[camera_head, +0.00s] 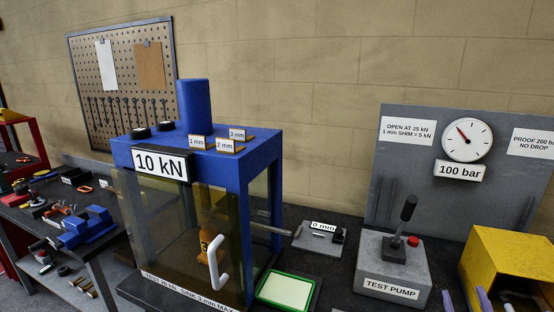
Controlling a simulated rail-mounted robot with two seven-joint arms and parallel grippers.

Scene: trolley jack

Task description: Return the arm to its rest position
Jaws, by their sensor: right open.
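My right gripper (465,298) shows only at the bottom edge, lower right, as two pale purple fingertips set apart with nothing visible between them. It is in front of the gap between the grey test pump (392,270) and the yellow box (508,262). The rest of the right arm is outside the picture. My left gripper is not in view. The test pump has an upright black lever (403,220) and a red button.
A blue press frame (262,165) marked 10 kN, with clear panels and a white handle (217,262), stands centre left. A green-rimmed tray (262,298), a 0 mm plate (319,238) and a gauge panel (400,165) are nearby. A cluttered side bench (100,250) is at left.

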